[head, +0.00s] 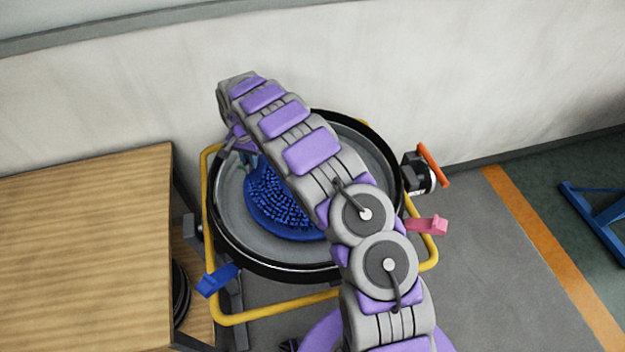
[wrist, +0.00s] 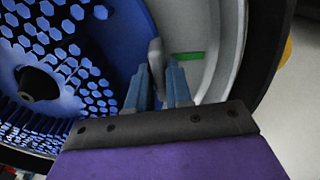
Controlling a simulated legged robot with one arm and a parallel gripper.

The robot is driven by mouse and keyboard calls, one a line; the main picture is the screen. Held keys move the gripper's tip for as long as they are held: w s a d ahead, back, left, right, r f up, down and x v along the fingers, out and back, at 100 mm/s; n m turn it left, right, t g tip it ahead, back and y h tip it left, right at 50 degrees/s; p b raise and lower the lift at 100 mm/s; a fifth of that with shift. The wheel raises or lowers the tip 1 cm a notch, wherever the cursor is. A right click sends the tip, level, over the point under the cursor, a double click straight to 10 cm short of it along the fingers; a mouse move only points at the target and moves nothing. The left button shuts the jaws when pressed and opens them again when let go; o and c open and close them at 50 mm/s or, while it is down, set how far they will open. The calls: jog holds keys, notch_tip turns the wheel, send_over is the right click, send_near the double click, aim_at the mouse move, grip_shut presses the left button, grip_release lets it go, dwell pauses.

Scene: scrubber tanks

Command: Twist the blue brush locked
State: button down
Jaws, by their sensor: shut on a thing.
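The blue brush (head: 270,198) is a round disc with bristles, lying inside the round black-rimmed tank (head: 226,232). My arm covers its right part in the head view. In the wrist view the brush (wrist: 95,45) shows its perforated face and dark central hub. My gripper (wrist: 157,88) is shut on an upright grey tab (wrist: 155,55) at the brush's edge, one finger on each side. A green mark (wrist: 188,56) shows on the grey surface just right of the fingers. In the head view my gripper is at the tank's far left side, its fingertips mostly hidden.
A yellow tubular frame (head: 270,312) surrounds the tank. A blue lever (head: 216,280), a pink lever (head: 427,224) and an orange-handled valve (head: 432,165) stick out around it. A wooden table (head: 80,250) stands close on the left, a pale wall (head: 400,80) behind.

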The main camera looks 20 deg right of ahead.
jog(key=shift+w, duration=0.15)
dwell(0.4)
jog(key=shift+w+d, duration=0.1)
jog(key=c, duration=1)
grip_release()
jog(key=shift+w+m, duration=0.1)
jog(key=shift+m, duration=0.2)
jog(key=shift+o, duration=0.2)
notch_tip(320, 180, up, 17)
jog(key=p, duration=0.3)
jog(key=shift+p, duration=0.4)
